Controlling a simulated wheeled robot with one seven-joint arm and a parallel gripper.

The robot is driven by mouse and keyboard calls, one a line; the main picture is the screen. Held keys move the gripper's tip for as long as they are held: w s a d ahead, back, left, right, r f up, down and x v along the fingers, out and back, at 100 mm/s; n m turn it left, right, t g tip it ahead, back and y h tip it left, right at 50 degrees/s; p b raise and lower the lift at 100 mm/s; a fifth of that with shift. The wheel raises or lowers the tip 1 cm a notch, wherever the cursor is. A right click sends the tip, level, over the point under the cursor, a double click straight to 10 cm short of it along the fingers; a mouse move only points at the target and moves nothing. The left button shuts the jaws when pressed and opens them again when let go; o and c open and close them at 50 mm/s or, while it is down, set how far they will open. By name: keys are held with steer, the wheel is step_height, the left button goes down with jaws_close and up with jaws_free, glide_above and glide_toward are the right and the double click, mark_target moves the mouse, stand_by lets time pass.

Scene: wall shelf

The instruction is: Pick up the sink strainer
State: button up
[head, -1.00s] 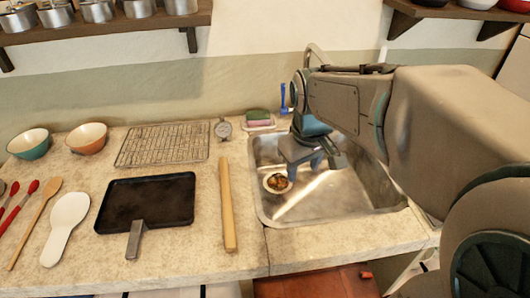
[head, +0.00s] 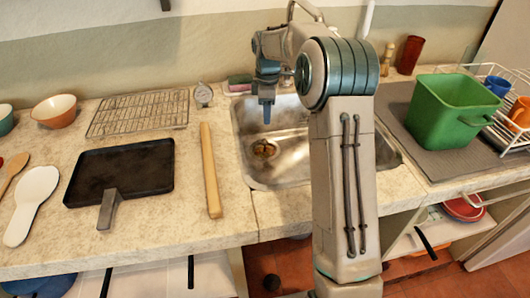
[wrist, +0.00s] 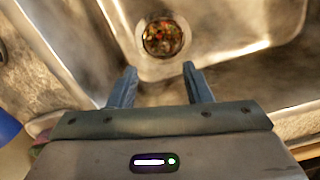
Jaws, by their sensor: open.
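The sink strainer (head: 264,149) is a small round piece with brownish and reddish bits in it, on the floor of the steel sink (head: 245,172). In the wrist view the strainer (wrist: 162,38) lies ahead of the fingertips, near the top middle. My gripper (head: 267,113) points down over the sink, above and apart from the strainer. In the wrist view its two blue fingers (wrist: 160,80) are spread with nothing between them. My arm hides the right part of the sink in the head view.
A green tub (head: 452,108) stands on a grey mat right of the sink, by a white dish rack (head: 503,130). A rolling pin (head: 210,170), a black pan (head: 120,172) and a wire rack (head: 138,113) lie to the left. A sponge (head: 240,83) sits behind the sink.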

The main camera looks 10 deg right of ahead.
mark_target(264, 140)
step_height(264, 140, down, 7)
steer(key=shift+f+b, duration=0.1)
steer(key=shift+b, duration=0.2)
steer(key=f, duration=0.2)
steer(key=a+f, duration=0.1)
steer(key=f, duration=0.1)
steer(key=shift+s+a+f, duration=0.1)
steer(key=shift+s+f, duration=0.05)
steer(key=shift+f, duration=0.5)
jaws_close()
